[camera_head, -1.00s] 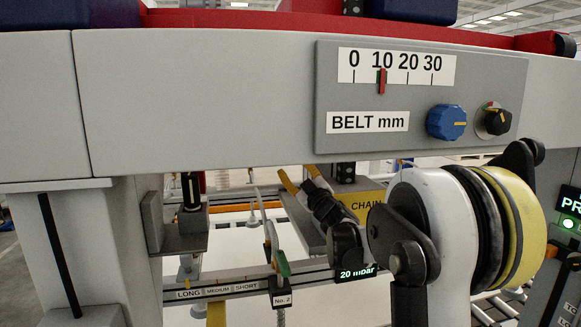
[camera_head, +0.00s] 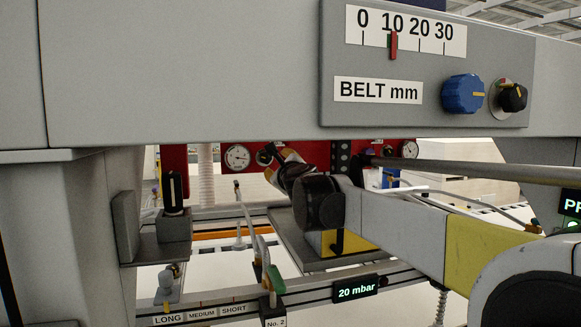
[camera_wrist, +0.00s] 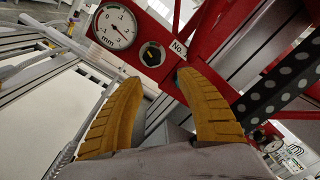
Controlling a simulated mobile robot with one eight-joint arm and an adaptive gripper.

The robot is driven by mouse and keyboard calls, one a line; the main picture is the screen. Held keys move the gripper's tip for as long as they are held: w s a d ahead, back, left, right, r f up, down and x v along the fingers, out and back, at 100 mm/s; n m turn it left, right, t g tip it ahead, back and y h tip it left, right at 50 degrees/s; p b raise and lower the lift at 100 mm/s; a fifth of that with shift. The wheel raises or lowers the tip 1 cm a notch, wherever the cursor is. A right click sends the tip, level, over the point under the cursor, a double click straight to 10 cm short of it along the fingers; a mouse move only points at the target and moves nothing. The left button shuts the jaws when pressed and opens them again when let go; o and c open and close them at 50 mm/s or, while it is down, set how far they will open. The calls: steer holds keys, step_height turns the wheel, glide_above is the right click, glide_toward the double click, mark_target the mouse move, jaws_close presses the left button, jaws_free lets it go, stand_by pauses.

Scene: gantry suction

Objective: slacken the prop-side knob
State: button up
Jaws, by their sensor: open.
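A small black knob (camera_wrist: 152,54) on a coloured dial sits on the red beam beside a round mm gauge (camera_wrist: 115,27) in the wrist view. A knob (camera_head: 265,155) also shows beside the left gauge (camera_head: 237,157) in the head view. No marking I can read names it as the prop-side one. My gripper (camera_wrist: 160,82) is open, its yellow fingers spread. The knob shows between and beyond the fingertips, apart from them. In the head view my gripper (camera_head: 273,164) is close in front of the red beam, partly overlapping the knob area.
A grey overhead beam carries the BELT mm panel (camera_head: 420,100) with a blue knob (camera_head: 463,93) and a black knob (camera_head: 512,97). A black perforated post (camera_head: 340,158) stands right of my gripper. A second gauge (camera_head: 410,149) is further right. A rail with a 20 mbar display (camera_head: 357,288) runs below.

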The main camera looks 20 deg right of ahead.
mark_target(266, 157)
steer(key=w, duration=0.3)
steer(key=w+a+m, duration=0.1)
steer(key=w, duration=0.3)
steer(key=w+m+b, duration=0.1)
steer(key=w, duration=0.2)
steer(key=shift+w+a+r+y, duration=0.2)
steer(key=shift+w+a+y, duration=0.05)
steer(key=shift+y, duration=0.05)
steer(key=c, duration=0.9)
